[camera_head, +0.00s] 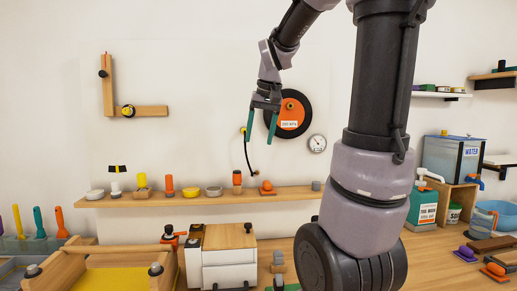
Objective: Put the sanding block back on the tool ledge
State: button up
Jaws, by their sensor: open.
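The tool ledge (215,199) is a long wooden shelf on the wall with small tools and bowls along it. I cannot tell for sure which thing is the sanding block. Candidates are an orange-topped dark block (495,271) and a purple rounded piece (465,254), both on the bench at the right. A small orange knobbed piece (267,188) sits toward the ledge's right end. My gripper (262,128) hangs above the right part of the ledge, its two green fingers pointing down, apart and empty.
A black disc with an orange centre (291,122) and a round gauge (318,143) are on the wall behind my gripper. A white drawer box (228,258) and a wooden frame (110,263) stand below the ledge. A water tank (452,160) stands at right. My arm hides part of the bench.

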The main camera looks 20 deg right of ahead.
jog(key=s+a+t, duration=0.1)
jog(key=s+a, duration=0.2)
jog(key=s, duration=0.4)
jog(key=s+a+f+t+y, duration=0.1)
jog(key=s+a, duration=0.3)
jog(key=s, duration=0.4)
jog(key=shift+f+m+t, duration=0.2)
jog(key=shift+m+t, duration=0.1)
jog(key=shift+t, duration=0.3)
